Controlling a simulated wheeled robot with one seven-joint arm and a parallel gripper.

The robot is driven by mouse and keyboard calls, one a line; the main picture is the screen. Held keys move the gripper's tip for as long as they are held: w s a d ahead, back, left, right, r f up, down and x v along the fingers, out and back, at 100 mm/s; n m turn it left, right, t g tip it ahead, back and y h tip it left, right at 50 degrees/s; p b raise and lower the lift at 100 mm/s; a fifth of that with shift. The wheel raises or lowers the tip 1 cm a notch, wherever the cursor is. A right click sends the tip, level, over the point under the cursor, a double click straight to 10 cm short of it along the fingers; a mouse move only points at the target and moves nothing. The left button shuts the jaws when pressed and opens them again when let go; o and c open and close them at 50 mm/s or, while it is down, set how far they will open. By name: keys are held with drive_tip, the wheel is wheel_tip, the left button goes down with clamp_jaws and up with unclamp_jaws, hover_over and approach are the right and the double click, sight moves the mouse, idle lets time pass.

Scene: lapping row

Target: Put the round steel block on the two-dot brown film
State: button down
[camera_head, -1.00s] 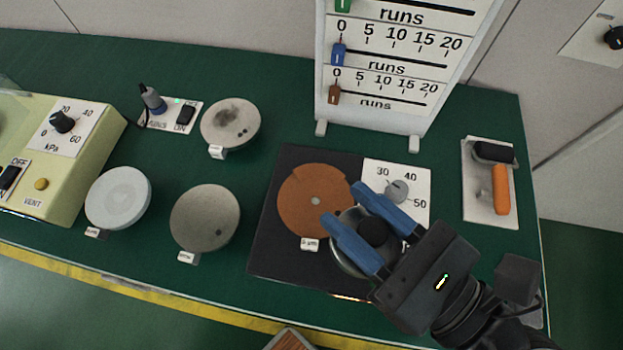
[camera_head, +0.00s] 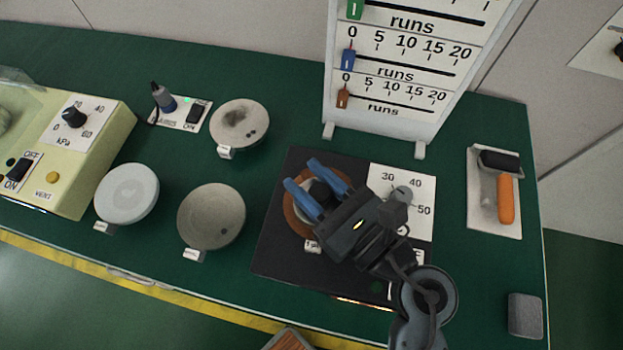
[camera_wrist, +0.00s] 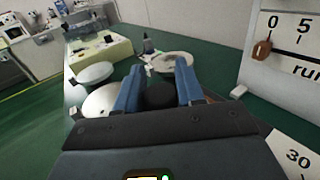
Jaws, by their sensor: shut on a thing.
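My gripper (camera_head: 317,188) is shut on the black knob (camera_head: 321,192) of the round steel block. The block's steel body is hidden under the fingers and my wrist in the head view. The orange-brown film disc (camera_head: 291,220) lies on a black plate, with only its left part showing around my gripper. The block is over this disc; I cannot tell whether it touches it. No dots show on the visible part of the disc. In the wrist view the blue fingers (camera_wrist: 159,88) hold the black knob (camera_wrist: 160,97).
A dial panel (camera_head: 415,180) is on the plate's right. The runs board (camera_head: 390,120) stands behind. An orange-handled tool (camera_head: 505,200) lies right.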

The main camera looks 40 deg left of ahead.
drive_tip(key=shift+f, duration=0.35)
drive_tip(key=shift+f, duration=0.15)
drive_tip(key=c, duration=0.7)
unclamp_jaws()
drive_tip(key=shift+f, duration=0.1)
drive_tip(key=shift+d+r, duration=0.15)
drive_tip(key=shift+r, duration=0.05)
drive_tip(key=d+b, duration=0.1)
drive_tip(key=d, duration=0.4)
drive_tip(key=d+b, duration=0.1)
drive_tip(key=d, duration=0.4)
drive_tip(key=shift+s+d+f, duration=0.15)
drive_tip(key=shift+s+d, duration=0.05)
drive_tip(key=shift+d+b, duration=0.3)
drive_tip(key=shift+d, duration=0.4)
